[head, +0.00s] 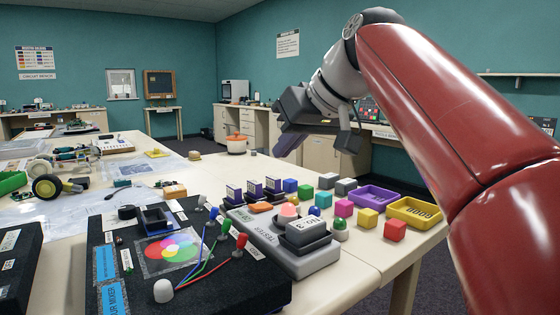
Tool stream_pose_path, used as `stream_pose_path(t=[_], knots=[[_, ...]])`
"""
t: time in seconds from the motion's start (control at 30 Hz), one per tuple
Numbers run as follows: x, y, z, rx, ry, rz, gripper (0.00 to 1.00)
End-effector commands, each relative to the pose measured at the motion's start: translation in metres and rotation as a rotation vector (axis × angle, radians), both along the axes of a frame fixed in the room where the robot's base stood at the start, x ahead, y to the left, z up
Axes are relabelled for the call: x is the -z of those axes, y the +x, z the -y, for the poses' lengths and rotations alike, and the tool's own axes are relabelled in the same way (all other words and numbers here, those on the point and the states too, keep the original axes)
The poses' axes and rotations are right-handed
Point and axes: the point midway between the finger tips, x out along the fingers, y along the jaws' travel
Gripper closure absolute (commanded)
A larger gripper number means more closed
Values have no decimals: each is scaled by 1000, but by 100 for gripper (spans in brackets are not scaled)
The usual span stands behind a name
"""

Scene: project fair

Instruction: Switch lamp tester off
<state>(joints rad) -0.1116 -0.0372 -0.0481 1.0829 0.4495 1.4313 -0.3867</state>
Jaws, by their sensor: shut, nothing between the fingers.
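The lamp tester is a light grey box (318,262) marked "TESTER", near the front right of the table. A dark grey block (306,232) with a white label sits on its top. A pink dome (289,211) shows just behind that block; I cannot tell if it is lit. No switch position can be made out at this size. My gripper (288,146) is shut and empty, in the air above and behind the tester, well apart from it.
Colored cubes and domes, a purple tray (373,201) and a yellow tray (415,224) stand right of the tester. A black color-mixer board (200,292) with wired knobs lies to its left. An orange pot (237,143) stands farther back.

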Motion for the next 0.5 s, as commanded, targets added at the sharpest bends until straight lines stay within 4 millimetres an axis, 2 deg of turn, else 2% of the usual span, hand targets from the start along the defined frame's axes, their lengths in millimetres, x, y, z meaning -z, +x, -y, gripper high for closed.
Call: stream_pose_path(t=[0.4,0.5], knots=[[63,46,-41,-3,-1,-3,100],[80,44,-42,-1,-1,-3,100]])
